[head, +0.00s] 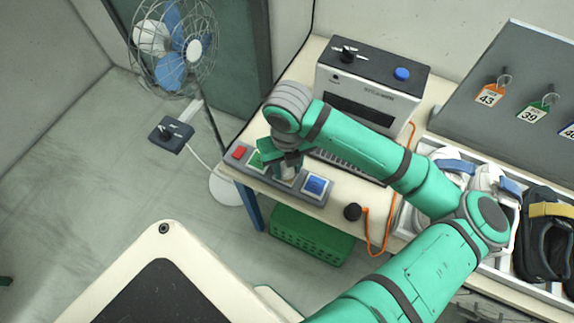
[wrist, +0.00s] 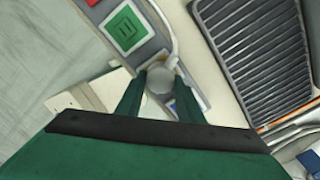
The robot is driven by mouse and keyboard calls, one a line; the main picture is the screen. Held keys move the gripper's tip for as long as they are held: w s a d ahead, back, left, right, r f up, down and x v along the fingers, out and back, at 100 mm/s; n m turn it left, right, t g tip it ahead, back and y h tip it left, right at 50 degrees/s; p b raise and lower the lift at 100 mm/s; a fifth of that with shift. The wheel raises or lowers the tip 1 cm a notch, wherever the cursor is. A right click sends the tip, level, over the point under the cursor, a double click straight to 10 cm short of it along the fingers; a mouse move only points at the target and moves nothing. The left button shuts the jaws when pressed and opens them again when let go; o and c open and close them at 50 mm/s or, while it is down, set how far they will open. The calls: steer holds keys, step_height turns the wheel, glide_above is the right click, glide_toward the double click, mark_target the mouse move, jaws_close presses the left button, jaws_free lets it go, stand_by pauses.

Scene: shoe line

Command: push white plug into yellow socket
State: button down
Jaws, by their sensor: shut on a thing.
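My gripper (wrist: 158,88) is shut on the white plug (wrist: 159,80), a pale round shape between the fingertips in the wrist view. In the head view my gripper (head: 287,168) is over the socket strip (head: 334,208), between the green socket (head: 256,159) and the blue socket (head: 315,185). The yellow socket lies under my gripper and is almost wholly hidden; only slivers of yellow show around the plug. I cannot tell how deep the plug sits. A pale cable (wrist: 165,25) runs towards the plug.
A red socket (head: 239,152) is at the strip's left end. A grey machine (head: 372,82) with a vent stands behind. An orange cable (head: 388,220) and a black knob-like plug (head: 352,212) lie to the right. A fan (head: 175,45) stands left; a green crate (head: 312,238) is below.

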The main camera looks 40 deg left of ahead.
steer(key=c, duration=1.1)
jaws_free()
steer(key=shift+w, duration=0.1)
step_height(320, 180, up, 11)
steer(key=shift+f, duration=0.1)
